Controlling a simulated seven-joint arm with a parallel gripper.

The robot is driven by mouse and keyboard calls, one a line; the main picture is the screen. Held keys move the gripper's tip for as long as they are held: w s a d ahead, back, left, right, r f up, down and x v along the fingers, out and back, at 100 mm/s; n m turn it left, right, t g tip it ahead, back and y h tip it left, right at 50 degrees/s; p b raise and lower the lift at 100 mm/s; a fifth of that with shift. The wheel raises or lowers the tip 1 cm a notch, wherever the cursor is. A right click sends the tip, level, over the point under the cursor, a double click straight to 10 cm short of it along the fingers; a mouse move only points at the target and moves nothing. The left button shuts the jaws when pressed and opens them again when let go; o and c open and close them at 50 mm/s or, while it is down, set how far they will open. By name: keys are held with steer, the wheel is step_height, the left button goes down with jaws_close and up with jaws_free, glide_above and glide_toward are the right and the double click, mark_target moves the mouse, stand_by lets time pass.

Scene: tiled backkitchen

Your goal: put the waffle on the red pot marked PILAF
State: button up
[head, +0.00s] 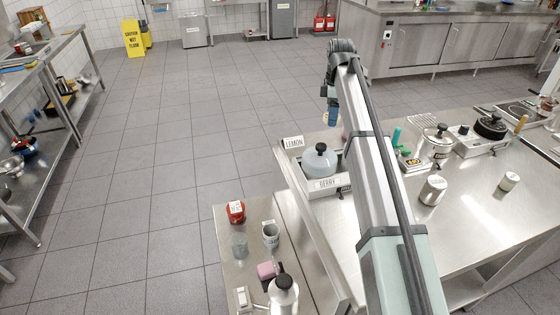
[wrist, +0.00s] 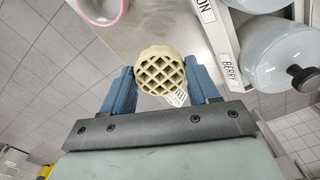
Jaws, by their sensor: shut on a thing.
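The waffle (wrist: 162,70) is round and pale yellow with a grid top. In the wrist view it sits between the two blue fingers of my gripper (wrist: 161,76), which is shut on it. In the head view my gripper (head: 332,115) is above the far end of the counter, and the waffle is too small there to make out well. A small red pot (head: 236,212) with a white label stands on the lower steel table at front left, well apart from my gripper. Its label is too small to read.
Trays marked LEMON (head: 293,142) and BERRY (head: 323,184) are on the counter, with a black-knobbed dome (head: 319,160). A pink-rimmed bowl (wrist: 113,17) shows in the wrist view.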

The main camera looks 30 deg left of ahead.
steer(key=shift+r, duration=0.7)
step_height(320, 180, up, 4)
steer(key=shift+r, duration=0.1)
steer(key=s+a+n, duration=0.3)
steer(key=s+a, duration=0.8)
steer(key=a, duration=0.3)
steer(key=n, duration=0.4)
glide_above(235, 207)
step_height(235, 207, down, 26)
steer(key=shift+w+f, duration=0.1)
steer(key=shift+f, duration=5.25)
steer(key=shift+f, duration=0.2)
steer(key=o, duration=1.1)
steer(key=shift+c, duration=0.2)
steer(key=shift+r, duration=0.1)
